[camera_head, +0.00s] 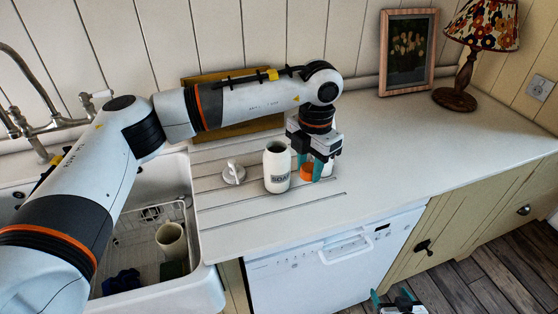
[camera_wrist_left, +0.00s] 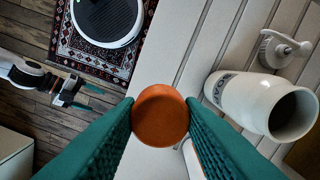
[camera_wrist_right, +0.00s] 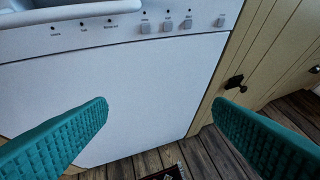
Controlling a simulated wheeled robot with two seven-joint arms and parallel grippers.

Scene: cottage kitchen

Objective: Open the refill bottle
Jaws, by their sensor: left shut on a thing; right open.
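My left gripper (camera_head: 318,172) points down over the counter and is shut on a round orange cap (camera_wrist_left: 160,115). The cap also shows beside the fingers in the head view (camera_head: 307,173). A white body, likely the refill bottle (camera_head: 328,167), shows just right of the cap, mostly hidden by the fingers. Its edge shows below the cap in the left wrist view (camera_wrist_left: 190,160). I cannot tell whether the cap still sits on it. My right gripper (camera_wrist_right: 160,115) is open and empty in front of the dishwasher; it also shows low in the head view (camera_head: 395,300).
A white soap bottle (camera_head: 277,170) with an open mouth stands upright left of the cap. A white pump top (camera_head: 233,173) lies left of it. The sink (camera_head: 205,280) is further left. A lamp (camera_head: 457,95) and picture frame (camera_head: 384,80) stand at the back; the right counter is clear.

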